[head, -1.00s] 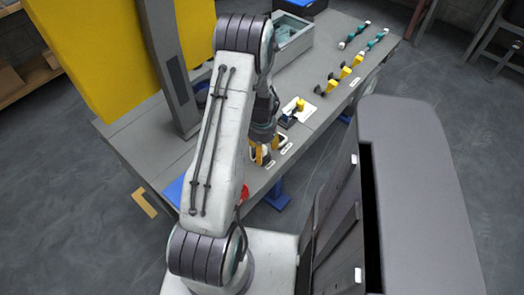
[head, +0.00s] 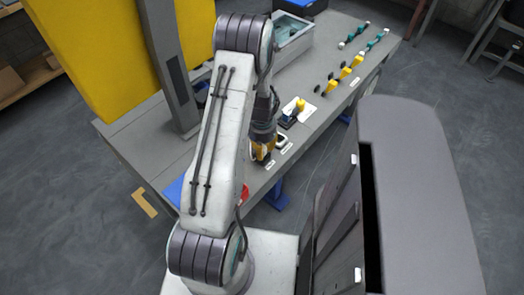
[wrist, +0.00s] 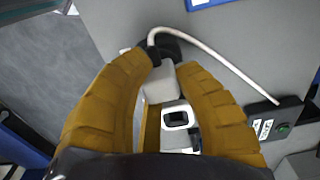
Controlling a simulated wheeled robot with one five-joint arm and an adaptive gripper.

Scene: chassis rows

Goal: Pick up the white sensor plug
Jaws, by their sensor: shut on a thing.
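The white sensor plug (wrist: 158,84) shows between the two orange-brown fingers of my gripper (wrist: 168,72) in the wrist view. The fingers are shut on it from both sides. A dark part sits at its far end, and a white cable (wrist: 215,55) curves from there to a small black box (wrist: 275,117) at the right. In the head view my gripper (head: 262,152) is low at the near edge of the grey bench (head: 318,120). My arm and fingers hide most of the plug there, and I cannot tell whether it touches the bench.
A white card with a yellow-and-dark part (head: 299,106) lies just beyond my gripper. Yellow connectors (head: 345,72) and teal ones stand farther along the bench. A dark cabinet (head: 420,180) is at right.

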